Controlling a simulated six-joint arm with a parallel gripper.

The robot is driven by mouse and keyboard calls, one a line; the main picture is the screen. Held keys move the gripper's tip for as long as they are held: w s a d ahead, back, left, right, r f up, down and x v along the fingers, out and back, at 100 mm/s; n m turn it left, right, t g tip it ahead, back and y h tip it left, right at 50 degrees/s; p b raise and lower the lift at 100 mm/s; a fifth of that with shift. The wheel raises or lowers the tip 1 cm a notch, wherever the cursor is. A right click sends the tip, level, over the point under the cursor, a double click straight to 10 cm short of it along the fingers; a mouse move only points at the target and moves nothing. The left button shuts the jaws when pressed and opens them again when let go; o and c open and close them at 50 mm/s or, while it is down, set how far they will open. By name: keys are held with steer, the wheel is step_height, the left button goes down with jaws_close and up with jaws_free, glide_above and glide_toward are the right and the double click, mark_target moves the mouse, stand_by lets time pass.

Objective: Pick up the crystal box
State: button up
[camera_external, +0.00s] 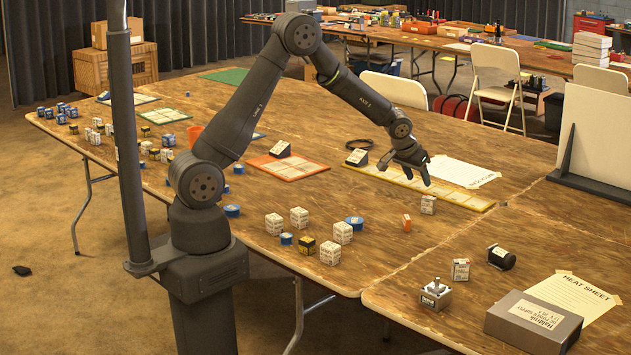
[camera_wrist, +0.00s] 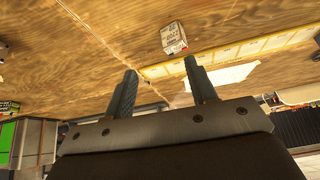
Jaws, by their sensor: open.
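My gripper (camera_external: 417,175) is above the table near the yellow grid strip, with its fingers apart and nothing between them. In the wrist view its two fingers (camera_wrist: 160,66) show spread. A small white printed box (camera_external: 428,204) stands on the wood just below and right of the gripper. A small white box with a red patch shows in the wrist view (camera_wrist: 173,38) beyond the fingertips, apart from them. A similar white box (camera_external: 460,269) stands nearer the front right, and a small orange box (camera_external: 407,222) lies to the left. I cannot read which is labelled crystal.
The yellow grid strip (camera_external: 462,199) and a white paper sheet (camera_external: 462,172) lie behind. Several white printed cubes (camera_external: 331,252) stand at left. Bare wood separates these groups.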

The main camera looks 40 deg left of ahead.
step_height(320, 180, up, 5)
steer(key=m+g, duration=0.6)
steer(key=m, duration=1)
glide_above(307, 239)
steer(key=f, duration=1.2)
steer(key=shift+d, duration=0.2)
steer(key=shift+a+f, duration=0.15)
steer(key=shift+f, duration=2.45)
steer(key=c, duration=1)
steer(key=shift+c, duration=0.2)
